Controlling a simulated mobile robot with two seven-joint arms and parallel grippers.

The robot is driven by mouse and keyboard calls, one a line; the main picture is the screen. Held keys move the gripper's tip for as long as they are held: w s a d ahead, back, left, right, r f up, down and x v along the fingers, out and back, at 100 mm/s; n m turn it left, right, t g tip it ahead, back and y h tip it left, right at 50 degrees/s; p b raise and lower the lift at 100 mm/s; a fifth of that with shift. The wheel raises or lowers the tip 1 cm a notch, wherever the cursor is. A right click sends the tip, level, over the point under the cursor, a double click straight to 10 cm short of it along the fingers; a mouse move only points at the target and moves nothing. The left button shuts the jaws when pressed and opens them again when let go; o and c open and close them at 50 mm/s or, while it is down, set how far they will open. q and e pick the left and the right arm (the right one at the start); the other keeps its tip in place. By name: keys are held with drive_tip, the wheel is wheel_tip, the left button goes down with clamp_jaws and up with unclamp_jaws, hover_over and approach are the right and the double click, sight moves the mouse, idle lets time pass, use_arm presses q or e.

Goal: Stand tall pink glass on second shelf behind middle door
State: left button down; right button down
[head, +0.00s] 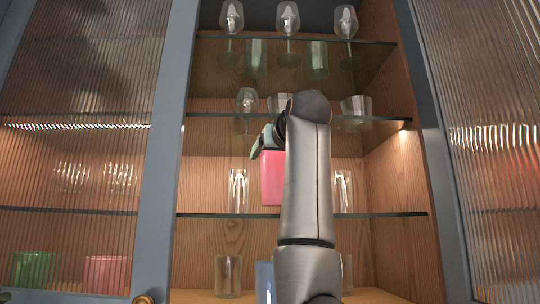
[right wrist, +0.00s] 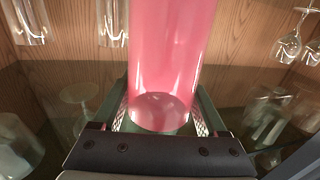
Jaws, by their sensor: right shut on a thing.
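The tall pink glass (head: 272,178) is in the open middle bay, between the lower glass shelf (head: 215,215) and the shelf above it. It looks about upright, with its lower end close to the lower shelf's level; I cannot tell whether it touches. My right gripper (head: 264,142) is shut on the glass near its upper end. In the right wrist view, which looks upside down, both fingers of the gripper (right wrist: 160,112) flank the pink glass (right wrist: 165,50). My right forearm hides part of the shelf. My left gripper is not in view.
Clear tall glasses stand on the same shelf at left (head: 238,190) and right (head: 344,190). Stemmed glasses (head: 246,103) and tumblers stand on the shelf above. A clear tumbler (head: 228,276) and a blue item (head: 264,282) are below. Ribbed glass doors (head: 75,165) flank the bay.

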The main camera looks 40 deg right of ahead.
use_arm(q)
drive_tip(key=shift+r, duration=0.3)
use_arm(e)
drive_tip(key=shift+w+d+f, duration=0.3)
drive_tip(key=shift+w+f, duration=0.2)
drive_tip(key=shift+f, duration=0.25)
drive_tip(key=shift+f+b, duration=0.2)
drive_tip(key=shift+b, duration=0.15)
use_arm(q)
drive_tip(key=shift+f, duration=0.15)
use_arm(e)
unclamp_jaws()
drive_tip(key=shift+r, duration=0.1)
